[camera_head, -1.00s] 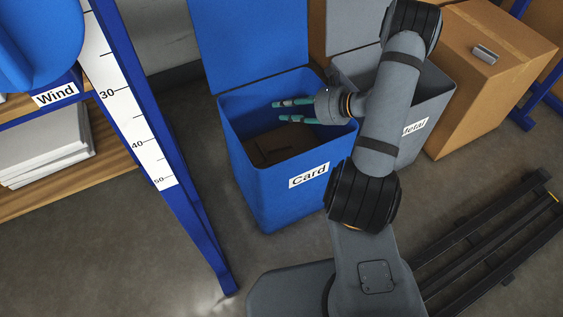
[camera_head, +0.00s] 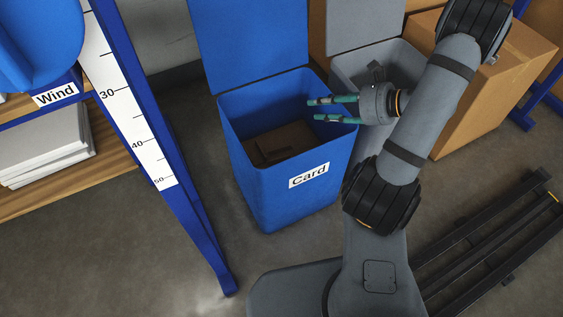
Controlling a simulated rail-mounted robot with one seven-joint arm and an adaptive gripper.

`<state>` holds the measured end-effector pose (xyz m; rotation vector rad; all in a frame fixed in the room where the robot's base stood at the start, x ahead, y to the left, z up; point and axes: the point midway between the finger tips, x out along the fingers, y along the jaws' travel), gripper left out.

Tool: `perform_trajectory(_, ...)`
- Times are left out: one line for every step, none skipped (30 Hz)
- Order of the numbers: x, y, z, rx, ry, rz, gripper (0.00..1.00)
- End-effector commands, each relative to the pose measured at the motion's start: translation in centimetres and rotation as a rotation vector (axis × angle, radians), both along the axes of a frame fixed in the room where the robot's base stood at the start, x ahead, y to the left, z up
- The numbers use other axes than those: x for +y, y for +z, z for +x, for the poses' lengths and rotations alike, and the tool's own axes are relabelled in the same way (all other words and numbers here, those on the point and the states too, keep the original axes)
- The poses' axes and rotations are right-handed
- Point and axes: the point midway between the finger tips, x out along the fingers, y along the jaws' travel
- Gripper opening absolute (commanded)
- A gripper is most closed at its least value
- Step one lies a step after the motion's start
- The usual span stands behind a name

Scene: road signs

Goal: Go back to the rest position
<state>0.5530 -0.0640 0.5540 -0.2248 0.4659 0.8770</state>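My gripper (camera_head: 315,110) is in the camera_head view, over the right side of the blue bin labelled "Card" (camera_head: 262,198). Its two teal-tipped fingers point left. They are apart with nothing between them. Brown cardboard (camera_head: 285,142) lies inside the blue bin, below and left of the fingers. My arm comes from the lower right and bends over the grey bin (camera_head: 350,70).
The grey bin stands right of the blue one, its label hidden behind my arm. A large cardboard box (camera_head: 505,75) is at the right. A blue shelf post with a scale (camera_head: 112,85) and stacked white sheets (camera_head: 45,145) are at the left.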

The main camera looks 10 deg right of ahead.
Motion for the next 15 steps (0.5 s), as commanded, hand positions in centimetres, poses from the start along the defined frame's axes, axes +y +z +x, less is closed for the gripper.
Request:
perform_trajectory(-0.1, 0.0, -0.1, 0.000, 0.000, 0.000, 0.30)
perform_trajectory(-0.1, 0.1, -0.1, 0.000, 0.000, 0.000, 0.30)
perform_trajectory(-0.1, 0.1, -0.1, 0.001, 0.000, 0.001, 0.30)
perform_trajectory(-0.1, 0.1, -0.1, 0.001, 0.000, 0.001, 0.30)
perform_trajectory(-0.1, 0.1, -0.1, 0.001, 0.000, 0.001, 0.30)
perform_trajectory(-0.1, 0.1, -0.1, 0.001, 0.000, 0.001, 0.30)
perform_trajectory(-0.1, 0.1, -0.1, 0.001, 0.000, 0.001, 0.30)
perform_trajectory(-0.1, 0.0, -0.1, 0.001, 0.000, 0.001, 0.30)
perform_trajectory(0.0, 0.0, -0.1, 0.001, 0.000, 0.001, 0.30)
perform_trajectory(0.0, 0.0, 0.0, 0.001, 0.000, 0.001, 0.30)
perform_trajectory(0.1, 0.0, 0.0, 0.000, 0.000, 0.002, 0.30)
perform_trajectory(0.2, -0.1, 0.1, 0.000, 0.000, 0.002, 0.30)
perform_trajectory(0.4, -0.2, 0.3, 0.001, 0.001, 0.002, 0.30)
perform_trajectory(0.6, -0.3, 0.4, 0.002, 0.002, 0.003, 0.30)
perform_trajectory(0.9, -0.6, 0.6, 0.002, 0.003, 0.004, 0.30)
